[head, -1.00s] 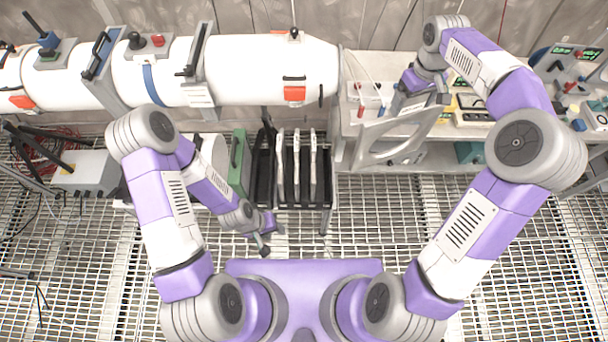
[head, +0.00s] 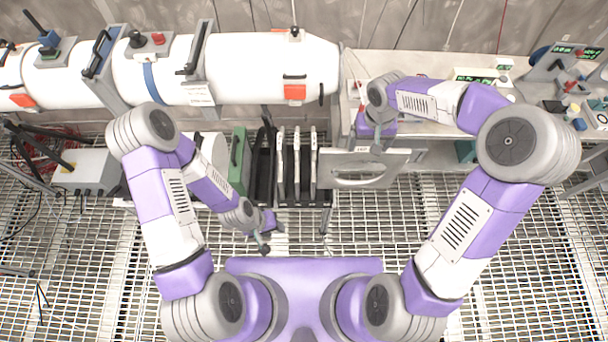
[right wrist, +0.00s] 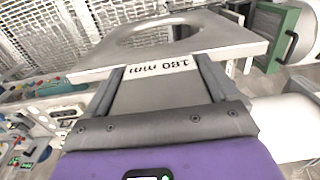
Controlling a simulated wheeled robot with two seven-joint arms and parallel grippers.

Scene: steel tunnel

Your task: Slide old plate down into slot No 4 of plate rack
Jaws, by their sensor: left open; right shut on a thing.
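The old plate (head: 333,160) is a flat grey plate with a large oval hole. My right gripper (head: 379,146) is shut on its far edge and holds it just right of the plate rack, apart from it. In the right wrist view the plate (right wrist: 95,65) spans the fingers (right wrist: 160,75), and its "180 mm" label shows upside down. The dark plate rack (head: 325,196) holds three upright light plates (head: 297,160), seen edge-on. Slot numbers are not readable. My left gripper (head: 264,238) is open and empty in front of the rack, to its left.
A green panel (head: 238,160) stands upright left of the rack. A long white cylinder (head: 260,65) with clamps runs behind it. A bench (head: 420,65) with instruments stands back right. The grated floor in front is open.

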